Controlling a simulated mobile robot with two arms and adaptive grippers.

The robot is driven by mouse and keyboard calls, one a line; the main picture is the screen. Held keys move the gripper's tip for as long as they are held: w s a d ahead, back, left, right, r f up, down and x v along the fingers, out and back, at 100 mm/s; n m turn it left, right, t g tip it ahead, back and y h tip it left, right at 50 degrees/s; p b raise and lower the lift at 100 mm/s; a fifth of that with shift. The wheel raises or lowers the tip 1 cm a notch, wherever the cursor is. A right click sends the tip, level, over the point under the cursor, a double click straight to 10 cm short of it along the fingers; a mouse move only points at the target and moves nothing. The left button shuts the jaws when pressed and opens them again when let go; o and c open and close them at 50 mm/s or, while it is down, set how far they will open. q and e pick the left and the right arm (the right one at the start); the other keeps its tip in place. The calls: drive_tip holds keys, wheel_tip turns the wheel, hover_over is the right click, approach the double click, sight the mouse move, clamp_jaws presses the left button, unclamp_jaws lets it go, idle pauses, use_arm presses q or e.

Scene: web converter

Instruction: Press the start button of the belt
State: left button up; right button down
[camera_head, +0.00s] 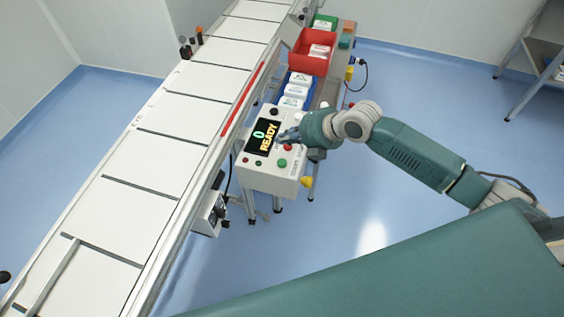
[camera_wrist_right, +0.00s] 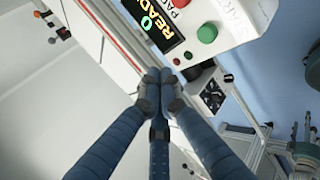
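The white control box (camera_head: 262,180) stands beside the belt (camera_head: 161,148), with a dark display reading "0 READY" (camera_head: 263,138). A round green button (camera_head: 282,163) is on its face, with a red button (camera_head: 287,147) near it. In the right wrist view the green button (camera_wrist_right: 207,32) is by lettering that looks like "START". My right gripper (camera_head: 283,136) is over the box's far right part, by the display. In the right wrist view its fingers (camera_wrist_right: 157,82) are together and empty, apart from the green button in the picture. My left gripper is out of view.
A red bin (camera_head: 312,50) and a blue bin (camera_head: 297,88) with white packs stand beyond the box. A yellow part (camera_head: 306,182) sticks out at the box's right side. A metal shelf (camera_head: 540,60) is at the far right. The blue floor between is clear.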

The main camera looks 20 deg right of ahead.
sight(284, 163)
wheel_tip(284, 163, down, 8)
drive_tip(key=b, duration=0.5)
drive_tip(key=shift+r, duration=0.15)
drive_tip(key=shift+b, duration=0.35)
idle(0.7)
drive_tip(key=shift+f, duration=0.4)
